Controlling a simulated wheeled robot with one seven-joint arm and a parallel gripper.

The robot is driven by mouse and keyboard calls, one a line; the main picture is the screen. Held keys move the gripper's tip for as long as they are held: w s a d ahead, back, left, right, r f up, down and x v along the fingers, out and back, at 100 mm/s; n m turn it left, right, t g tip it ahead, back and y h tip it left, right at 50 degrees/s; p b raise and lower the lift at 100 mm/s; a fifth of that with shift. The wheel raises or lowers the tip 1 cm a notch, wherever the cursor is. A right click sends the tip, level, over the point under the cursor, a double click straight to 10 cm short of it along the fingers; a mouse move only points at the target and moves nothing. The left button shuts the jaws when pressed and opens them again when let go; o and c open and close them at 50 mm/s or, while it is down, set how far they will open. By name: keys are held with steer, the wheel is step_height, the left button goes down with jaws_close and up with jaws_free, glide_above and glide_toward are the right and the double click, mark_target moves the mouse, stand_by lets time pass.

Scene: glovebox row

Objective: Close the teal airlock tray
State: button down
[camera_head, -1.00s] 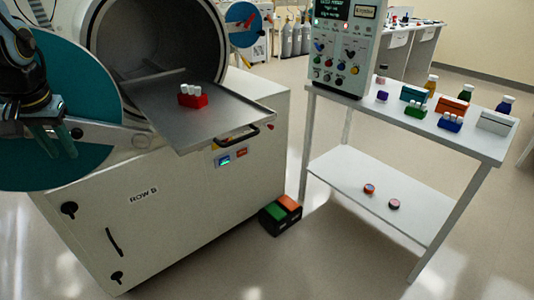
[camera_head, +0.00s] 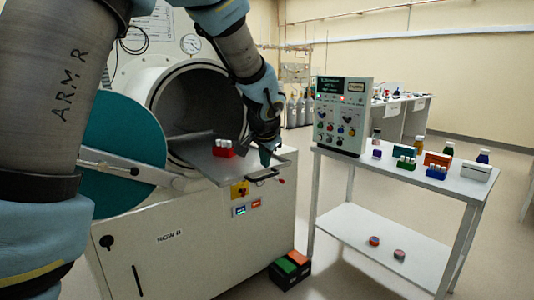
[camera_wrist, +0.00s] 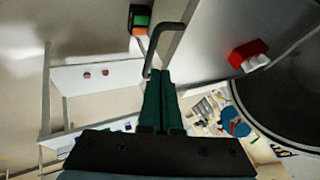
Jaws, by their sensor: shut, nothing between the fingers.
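The grey metal airlock tray (camera_head: 198,163) sticks out of the round chamber mouth (camera_head: 160,90), and shows in the wrist view (camera_wrist: 207,55). A dark bar handle (camera_head: 262,179) is on its front edge, also seen in the wrist view (camera_wrist: 152,55). The round teal door (camera_head: 120,140) stands swung open to the left. My gripper (camera_head: 265,162) is shut and empty, just at the tray's front edge by the handle. In the wrist view its fingertips (camera_wrist: 160,76) point toward the handle; whether they touch it I cannot tell.
A red rack with white vials (camera_head: 223,152) stands on the tray. To the right, a white table (camera_head: 410,168) holds a control box (camera_head: 342,115), bottles and small racks. A green and orange pedal box (camera_head: 290,268) sits on the floor near the cabinet (camera_head: 190,255).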

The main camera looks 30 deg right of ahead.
steer(key=shift+p+x, duration=0.45)
steer(key=shift+x, duration=2.1)
steer(key=shift+w+a, duration=0.1)
